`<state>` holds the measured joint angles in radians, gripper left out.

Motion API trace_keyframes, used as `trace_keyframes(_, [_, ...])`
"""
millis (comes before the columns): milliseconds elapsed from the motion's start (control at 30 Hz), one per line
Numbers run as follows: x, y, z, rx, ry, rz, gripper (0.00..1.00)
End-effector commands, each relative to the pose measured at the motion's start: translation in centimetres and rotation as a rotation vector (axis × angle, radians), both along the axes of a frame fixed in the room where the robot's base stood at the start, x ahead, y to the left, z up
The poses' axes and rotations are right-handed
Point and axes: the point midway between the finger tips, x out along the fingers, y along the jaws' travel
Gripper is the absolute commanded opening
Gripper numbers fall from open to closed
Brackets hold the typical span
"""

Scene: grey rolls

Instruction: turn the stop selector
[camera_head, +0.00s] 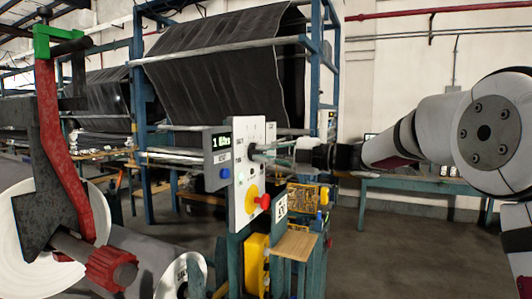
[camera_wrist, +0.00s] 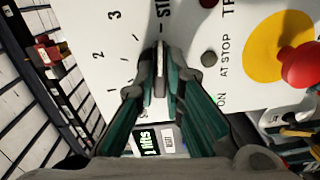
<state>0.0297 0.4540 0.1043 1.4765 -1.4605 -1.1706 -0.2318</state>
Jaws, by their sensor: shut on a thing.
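The stop selector (camera_wrist: 161,58) is a small knob with a pale upright bar on the white control panel (camera_head: 242,190). In the wrist view the numbers 1, 2 and 3 and short tick marks lie to its left, and part of a word starting "ST" stands above it. My gripper (camera_wrist: 160,88) has its two green-sided fingers closed on the knob from both sides. In the head view my gripper (camera_head: 258,152) reaches the panel's face from the right; the knob itself is too small to make out there.
A red push button (camera_wrist: 300,64) on a yellow disc (camera_wrist: 268,45) sits on the same panel. A small dark button (camera_wrist: 208,59) is close to the right finger. A display box (camera_head: 217,148) is at the panel's left. A wooden shelf (camera_head: 294,246) juts out below.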

Motion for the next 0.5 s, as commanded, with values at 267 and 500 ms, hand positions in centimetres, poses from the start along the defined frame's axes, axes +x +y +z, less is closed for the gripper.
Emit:
trace_keyframes(267, [0.07, -0.12, -0.14, 0.009, 0.032, -0.003, 0.0])
trace_keyframes(500, [0.08, -0.12, -0.15, 0.01, 0.034, -0.003, 0.0])
